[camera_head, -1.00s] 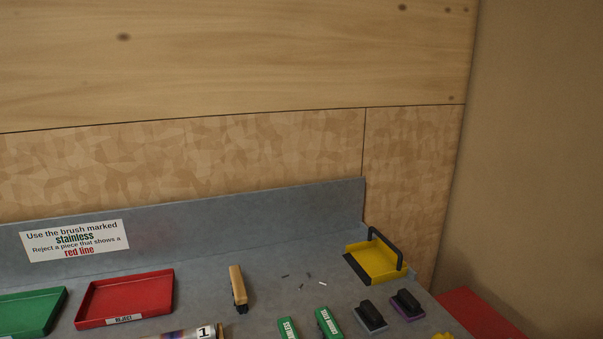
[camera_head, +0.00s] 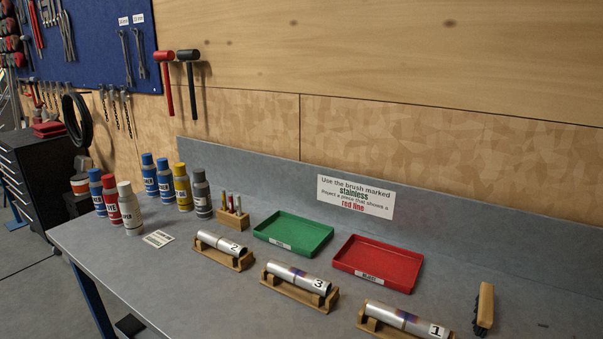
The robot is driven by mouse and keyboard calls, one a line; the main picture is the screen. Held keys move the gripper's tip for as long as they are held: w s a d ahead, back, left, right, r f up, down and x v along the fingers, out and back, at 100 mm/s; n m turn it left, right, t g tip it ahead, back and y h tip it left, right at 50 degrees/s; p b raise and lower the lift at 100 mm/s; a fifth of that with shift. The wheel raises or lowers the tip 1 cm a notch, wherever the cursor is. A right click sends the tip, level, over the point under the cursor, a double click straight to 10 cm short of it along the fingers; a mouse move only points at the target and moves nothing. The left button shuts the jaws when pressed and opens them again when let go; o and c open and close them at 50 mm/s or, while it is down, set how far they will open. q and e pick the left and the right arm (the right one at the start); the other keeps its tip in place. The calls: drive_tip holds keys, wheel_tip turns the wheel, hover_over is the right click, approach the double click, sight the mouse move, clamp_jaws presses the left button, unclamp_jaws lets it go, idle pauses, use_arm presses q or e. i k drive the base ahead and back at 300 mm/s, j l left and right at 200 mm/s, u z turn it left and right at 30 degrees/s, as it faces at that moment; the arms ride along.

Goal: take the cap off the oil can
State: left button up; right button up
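Several capped cans stand upright in two groups at the left end of the grey workbench (camera_head: 290,225). The front group has a blue can (camera_head: 97,192), a red can (camera_head: 111,201) and a pale grey can (camera_head: 130,210). Behind and to the right stand two blue cans, the nearer one (camera_head: 165,182) beside a yellow can (camera_head: 183,188), then a dark grey can (camera_head: 202,196). Their labels are only partly readable, so I cannot tell which is the oil can. All show caps on. Neither of my grippers is in view.
A small card (camera_head: 158,238) lies before the cans. A wooden holder (camera_head: 232,217), green tray (camera_head: 293,234), red tray (camera_head: 378,263), numbered tubes on cradles, one marked 3 (camera_head: 298,277), and a brush (camera_head: 485,306) fill the right. The front left bench is clear.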

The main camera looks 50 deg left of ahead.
sight(180, 170)
drive_tip(key=u, duration=2.35)
drive_tip(key=j+z, duration=0.2)
drive_tip(key=z, duration=0.25)
drive_tip(key=i+j+z, duration=0.1)
drive_tip(key=j+z, duration=0.15)
drive_tip(key=z, duration=0.25)
drive_tip(key=j+z, duration=0.2)
drive_tip(key=z, duration=0.25)
